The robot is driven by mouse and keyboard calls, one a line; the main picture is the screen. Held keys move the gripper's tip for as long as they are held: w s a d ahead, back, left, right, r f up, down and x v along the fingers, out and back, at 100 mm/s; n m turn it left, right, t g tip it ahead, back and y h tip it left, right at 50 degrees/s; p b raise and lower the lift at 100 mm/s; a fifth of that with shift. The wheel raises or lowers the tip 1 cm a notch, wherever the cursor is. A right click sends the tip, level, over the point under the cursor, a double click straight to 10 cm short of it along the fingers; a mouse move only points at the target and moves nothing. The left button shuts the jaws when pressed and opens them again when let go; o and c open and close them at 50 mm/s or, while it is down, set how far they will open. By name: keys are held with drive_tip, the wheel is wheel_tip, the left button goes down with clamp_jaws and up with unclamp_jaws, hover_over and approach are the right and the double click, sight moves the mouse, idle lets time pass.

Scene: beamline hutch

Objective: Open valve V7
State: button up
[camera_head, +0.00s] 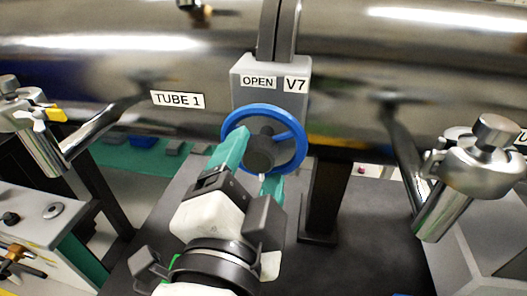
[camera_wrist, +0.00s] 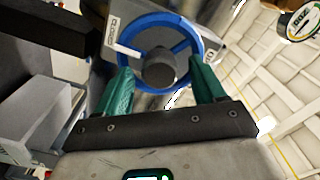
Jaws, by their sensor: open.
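My gripper (camera_head: 252,165) has green fingers and is open at the front of the wheel. In the wrist view my gripper (camera_wrist: 163,84) has one finger on either side of the hub, overlapping the lower rim. I cannot tell whether the fingers touch the wheel.
The shiny tube (camera_head: 130,50), labelled "TUBE 1" (camera_head: 177,100), runs across the back. Metal side fittings stand at left (camera_head: 40,140) and right (camera_head: 465,170). A dark support post (camera_head: 326,200) stands right of the wheel. A grey bin (camera_wrist: 40,115) shows in the wrist view.

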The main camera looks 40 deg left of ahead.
drive_tip(key=shift+w+a, duration=0.3)
drive_tip(key=shift+w, duration=0.2)
drive_tip(key=c, duration=1)
